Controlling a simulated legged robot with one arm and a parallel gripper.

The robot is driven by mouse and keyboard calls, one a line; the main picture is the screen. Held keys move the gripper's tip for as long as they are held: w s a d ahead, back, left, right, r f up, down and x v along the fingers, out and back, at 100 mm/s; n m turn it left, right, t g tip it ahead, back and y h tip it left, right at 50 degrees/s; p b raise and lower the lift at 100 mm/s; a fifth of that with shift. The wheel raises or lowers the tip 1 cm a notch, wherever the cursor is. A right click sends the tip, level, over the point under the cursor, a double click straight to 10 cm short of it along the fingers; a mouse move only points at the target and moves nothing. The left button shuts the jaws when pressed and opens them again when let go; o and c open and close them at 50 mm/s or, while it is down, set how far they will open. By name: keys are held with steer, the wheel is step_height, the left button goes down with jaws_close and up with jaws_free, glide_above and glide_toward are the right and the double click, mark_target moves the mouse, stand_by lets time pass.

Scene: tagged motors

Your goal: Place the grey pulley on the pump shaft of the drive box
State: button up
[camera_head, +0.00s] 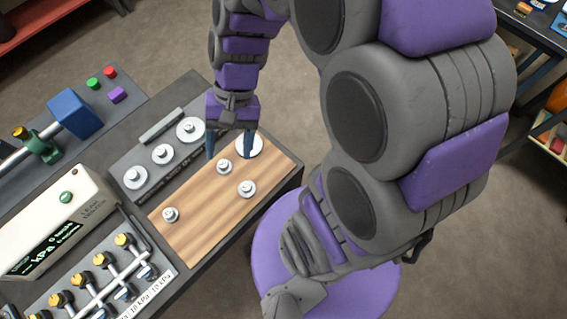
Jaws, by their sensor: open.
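My gripper (231,148) points down over the far end of a wooden board (205,223), its two dark blue fingers apart with nothing seen between them. A large pale grey disc (256,148), which looks like a pulley, lies at the board's far end, partly behind the right finger; I cannot tell whether they touch. Smaller grey pulley-like pieces lie on the board: one (223,167) just below the gripper, one (246,188) and one (170,214). A dark grey box (119,161) left of the board carries three round discs in a row. I cannot tell which shaft is the pump shaft.
A blue block on a pipe (75,113) is at the far left. My own arm covers much of the right side.

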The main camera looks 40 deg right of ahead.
steer(key=s+d+r+n+t+h, duration=0.1)
steer(key=s+d+n+h, duration=0.3)
steer(key=s, duration=0.7)
steer(key=shift+s+d+r+n+h, duration=0.15)
steer(key=shift+d+r+n+h, duration=0.25)
steer(key=shift+d+r, duration=0.3)
steer(key=shift+f, duration=0.1)
stand_by(0.4)
